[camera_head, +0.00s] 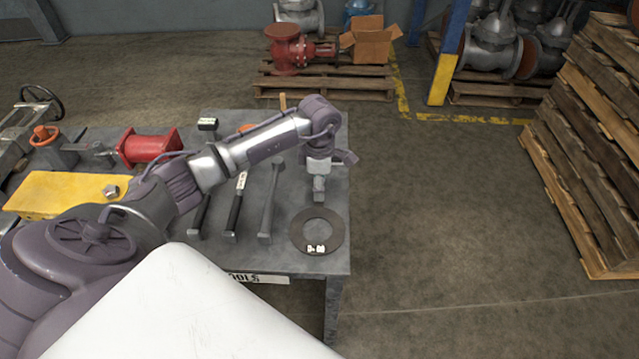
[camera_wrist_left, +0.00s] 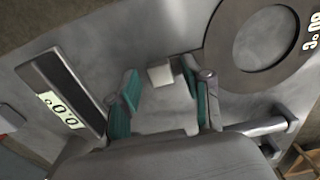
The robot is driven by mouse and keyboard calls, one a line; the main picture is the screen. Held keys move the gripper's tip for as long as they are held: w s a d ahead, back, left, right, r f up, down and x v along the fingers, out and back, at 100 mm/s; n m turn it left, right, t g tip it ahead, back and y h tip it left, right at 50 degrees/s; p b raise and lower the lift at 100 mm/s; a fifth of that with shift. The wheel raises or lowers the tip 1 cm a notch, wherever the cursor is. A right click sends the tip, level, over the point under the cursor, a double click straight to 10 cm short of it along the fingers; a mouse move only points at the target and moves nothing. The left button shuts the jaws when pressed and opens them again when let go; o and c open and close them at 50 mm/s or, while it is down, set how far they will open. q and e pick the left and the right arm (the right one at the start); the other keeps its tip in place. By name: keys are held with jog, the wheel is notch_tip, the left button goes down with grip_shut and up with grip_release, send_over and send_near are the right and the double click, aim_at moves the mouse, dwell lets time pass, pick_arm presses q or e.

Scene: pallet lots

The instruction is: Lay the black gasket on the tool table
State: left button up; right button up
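The black gasket (camera_head: 337,232), a flat dark ring with a small white label, lies flat on the grey tool table (camera_head: 285,262) near its front right corner. It also shows at the upper right of the left wrist view (camera_wrist_left: 222,68). My left gripper (camera_head: 319,188) is over the table's right side, just behind the gasket and apart from it. In the left wrist view its teal-padded fingers (camera_wrist_left: 164,84) are spread, with a small pale block beyond them; I cannot tell whether they touch it. My right gripper is not in view.
Several long-handled tools (camera_head: 236,208) lie left of the gasket. A yellow block (camera_head: 60,194) and a red cylinder (camera_head: 150,147) are further left. Pallets (camera_head: 585,150) are stacked at the right. Open floor lies right of the table.

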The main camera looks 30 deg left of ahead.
pick_arm(q)
jog(key=shift+r, duration=0.15)
notch_tip(320, 180, up, 12)
dwell(0.5)
